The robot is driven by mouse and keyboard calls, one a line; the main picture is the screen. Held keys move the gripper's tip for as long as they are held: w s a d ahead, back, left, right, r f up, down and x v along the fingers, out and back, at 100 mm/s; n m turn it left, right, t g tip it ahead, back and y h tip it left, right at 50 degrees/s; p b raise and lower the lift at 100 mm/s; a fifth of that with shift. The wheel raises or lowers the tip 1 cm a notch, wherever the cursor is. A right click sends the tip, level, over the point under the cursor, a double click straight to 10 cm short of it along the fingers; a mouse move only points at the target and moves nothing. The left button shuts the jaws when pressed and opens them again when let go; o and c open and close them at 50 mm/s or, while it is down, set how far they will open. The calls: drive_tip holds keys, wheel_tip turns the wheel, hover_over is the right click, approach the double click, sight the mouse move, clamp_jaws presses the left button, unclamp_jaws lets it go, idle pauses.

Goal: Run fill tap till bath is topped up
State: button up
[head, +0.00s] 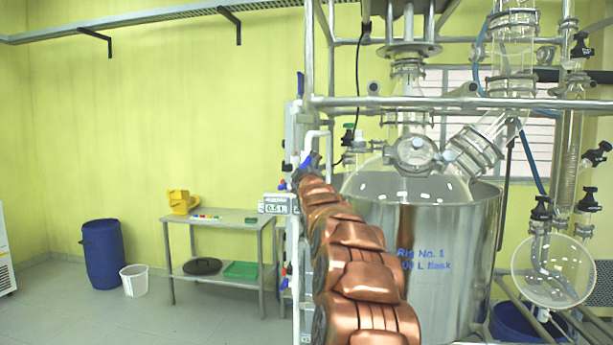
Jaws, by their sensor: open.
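The bath is a large steel pot (432,245) at the right of the head view, lettered "Rig No. 1" and "L flask". The glass flask (408,183) sits in its top. Its water level cannot be seen. A blue lever handle (307,161), which looks like the fill tap, is by the white pipe (316,139) left of the bath. My copper arm reaches up to it. My gripper (312,165) is small and mostly hidden at the arm's far end, close to the blue handle; whether it touches cannot be told. A small display (278,205) reads about 0.51.
A metal frame with glass condensers surrounds the bath. A round glass receiver (552,271) hangs at right. A steel side table (214,220) with a yellow jug (182,201) stands left, beside a blue drum (102,246) and white bucket (134,280). The left floor is clear.

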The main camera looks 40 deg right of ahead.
drive_tip(key=shift+v, duration=1.9)
idle(6.1)
